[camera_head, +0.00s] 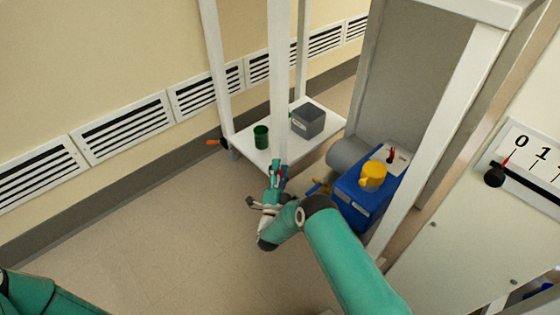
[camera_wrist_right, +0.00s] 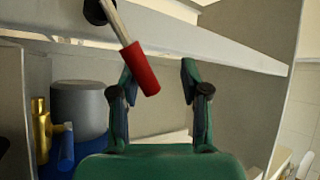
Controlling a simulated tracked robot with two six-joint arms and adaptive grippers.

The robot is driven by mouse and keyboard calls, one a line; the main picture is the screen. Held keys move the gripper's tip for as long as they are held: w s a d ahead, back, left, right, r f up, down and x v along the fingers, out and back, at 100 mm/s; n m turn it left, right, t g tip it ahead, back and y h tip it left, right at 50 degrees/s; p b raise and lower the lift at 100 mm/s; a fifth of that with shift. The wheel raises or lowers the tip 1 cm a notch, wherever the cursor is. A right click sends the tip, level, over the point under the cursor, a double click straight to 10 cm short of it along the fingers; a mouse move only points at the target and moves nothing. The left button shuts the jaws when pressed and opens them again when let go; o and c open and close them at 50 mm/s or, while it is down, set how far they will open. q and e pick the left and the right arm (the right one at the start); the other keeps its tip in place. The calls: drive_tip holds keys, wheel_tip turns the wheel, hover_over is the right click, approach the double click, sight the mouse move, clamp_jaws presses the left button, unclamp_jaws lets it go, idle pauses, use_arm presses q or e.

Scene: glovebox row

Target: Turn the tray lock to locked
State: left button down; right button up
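A lever with a red grip (camera_wrist_right: 140,70) hangs tilted from a black pivot (camera_wrist_right: 97,12) on a white rail in the right wrist view. I take it for the tray lock, but no marking shows its position.
A white cart shelf (camera_head: 318,142) holds a grey box (camera_head: 308,121) and a green cup (camera_head: 261,137). An orange-red handle (camera_head: 213,142) is at its left. A blue unit (camera_head: 364,201) with a yellow part (camera_head: 373,177) stands right. A numbered scale (camera_head: 530,158) is far right. Floor at left is clear.

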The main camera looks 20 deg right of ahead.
drive_tip(key=r, duration=0.5)
drive_tip(key=shift+a+r, duration=0.2)
drive_tip(key=shift+r, duration=0.05)
drive_tip(key=shift+d+f, duration=0.1)
drive_tip(key=shift+f, duration=0.1)
